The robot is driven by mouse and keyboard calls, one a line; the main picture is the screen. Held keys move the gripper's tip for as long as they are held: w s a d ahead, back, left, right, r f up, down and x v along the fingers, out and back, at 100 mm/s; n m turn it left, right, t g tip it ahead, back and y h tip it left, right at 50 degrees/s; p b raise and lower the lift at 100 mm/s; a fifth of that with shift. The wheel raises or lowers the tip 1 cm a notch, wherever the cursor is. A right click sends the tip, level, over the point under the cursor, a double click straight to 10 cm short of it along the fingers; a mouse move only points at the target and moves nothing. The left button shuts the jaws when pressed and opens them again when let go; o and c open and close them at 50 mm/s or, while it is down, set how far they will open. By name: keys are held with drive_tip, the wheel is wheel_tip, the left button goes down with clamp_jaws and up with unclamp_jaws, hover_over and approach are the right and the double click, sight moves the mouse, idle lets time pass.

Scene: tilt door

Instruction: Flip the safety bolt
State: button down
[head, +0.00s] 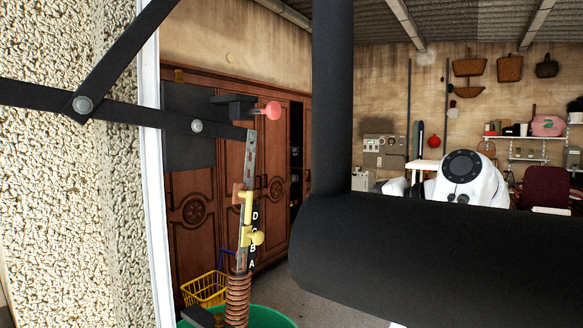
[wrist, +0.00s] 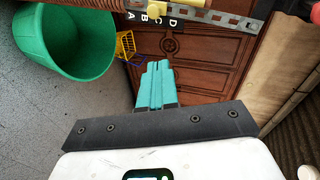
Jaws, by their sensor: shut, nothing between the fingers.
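A black block with a red ball knob (head: 271,110) sits near the top of the door linkage in the head view; it looks like the safety bolt. The knob points right. Below it a perforated metal rail (head: 250,155) runs down, with yellow fittings (head: 247,212), letters A to D beside it and a rusty spring (head: 238,300). In the wrist view the rail (wrist: 130,8) crosses the top. My gripper (wrist: 157,66) is shut and empty, its teal fingers together, below the rail in the picture.
A thick black horizontal form (head: 440,250) and a black upright (head: 335,100) block much of the head view. A stone wall (head: 75,200) stands at left. Brown wooden cabinets (head: 210,170) stand behind the linkage. A green tub (wrist: 65,45) and yellow basket (wrist: 125,44) are on the floor.

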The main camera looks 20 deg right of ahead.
wheel_tip(320, 180, up, 19)
drive_tip(key=s+t+y+p, duration=0.1)
drive_tip(key=s+t+y, duration=0.1)
drive_tip(key=s+y, duration=0.15)
drive_tip(key=p, duration=0.6)
approach(278, 110)
drive_tip(key=shift+g+y, duration=0.25)
drive_tip(key=shift+g, duration=0.05)
drive_tip(key=x, duration=0.5)
drive_tip(key=shift+w+r, duration=0.15)
drive_tip(key=shift+w, duration=0.1)
drive_tip(key=shift+w+a, duration=0.5)
drive_tip(key=shift+w, duration=0.05)
